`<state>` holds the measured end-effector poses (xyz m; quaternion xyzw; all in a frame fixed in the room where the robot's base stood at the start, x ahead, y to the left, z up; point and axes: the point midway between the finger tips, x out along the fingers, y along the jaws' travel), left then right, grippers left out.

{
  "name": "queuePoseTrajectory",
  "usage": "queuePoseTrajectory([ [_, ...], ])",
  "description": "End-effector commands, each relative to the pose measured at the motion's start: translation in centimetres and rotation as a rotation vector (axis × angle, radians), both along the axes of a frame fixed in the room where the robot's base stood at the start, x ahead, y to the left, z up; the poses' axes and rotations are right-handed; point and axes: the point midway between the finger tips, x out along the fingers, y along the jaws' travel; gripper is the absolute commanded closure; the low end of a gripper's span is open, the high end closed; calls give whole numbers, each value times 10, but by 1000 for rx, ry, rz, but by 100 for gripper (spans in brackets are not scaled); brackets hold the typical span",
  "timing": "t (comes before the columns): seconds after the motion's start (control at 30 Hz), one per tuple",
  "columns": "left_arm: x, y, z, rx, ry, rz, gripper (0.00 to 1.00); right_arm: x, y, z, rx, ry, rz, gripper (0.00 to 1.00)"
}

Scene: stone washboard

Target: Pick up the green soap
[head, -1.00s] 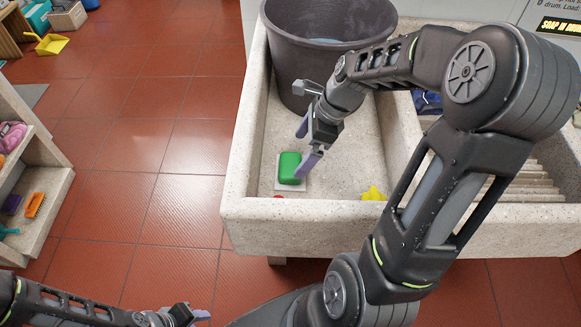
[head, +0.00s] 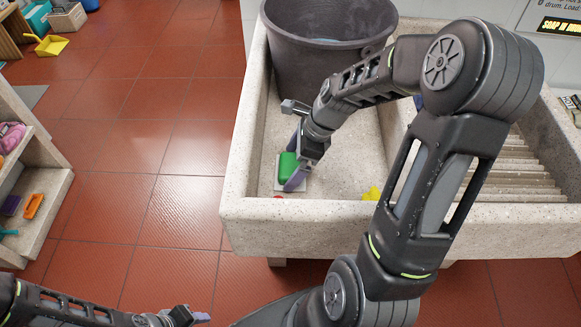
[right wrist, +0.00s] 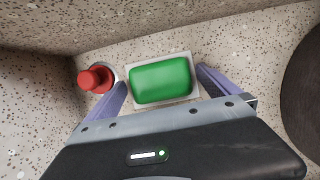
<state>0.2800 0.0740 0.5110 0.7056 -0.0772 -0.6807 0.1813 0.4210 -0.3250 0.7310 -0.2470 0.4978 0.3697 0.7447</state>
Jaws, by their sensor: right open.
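The green soap (head: 288,165) lies on a pale square dish (head: 279,183) on the floor of the stone basin. In the right wrist view the soap (right wrist: 161,81) sits on its dish (right wrist: 190,61) between the two purple fingertips. My right gripper (head: 294,166) is open, with one finger on each side of the soap; its fingers also show in the right wrist view (right wrist: 160,90). I cannot tell whether they touch the soap. My left gripper (head: 203,318) is at the bottom of the head view, far from the basin; its jaws are too small to read.
A dark grey tub (head: 320,50) stands at the back of the basin. A red knob (right wrist: 95,79) is close beside the dish. A yellow piece (head: 371,193) lies near the front wall (head: 400,212). Ribbed stone (head: 520,165) is at the right.

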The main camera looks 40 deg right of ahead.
Motion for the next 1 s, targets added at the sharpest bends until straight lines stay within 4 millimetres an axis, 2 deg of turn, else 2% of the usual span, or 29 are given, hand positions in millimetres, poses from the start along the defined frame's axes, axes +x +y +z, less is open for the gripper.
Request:
queuePoseTrajectory([
  [0.43,0,0,0,0,0,0,64,0,0,0,0,0,-1,0],
  [1.0,0,0,0,0,0,0,64,0,0,1,0,0,-1,46],
])
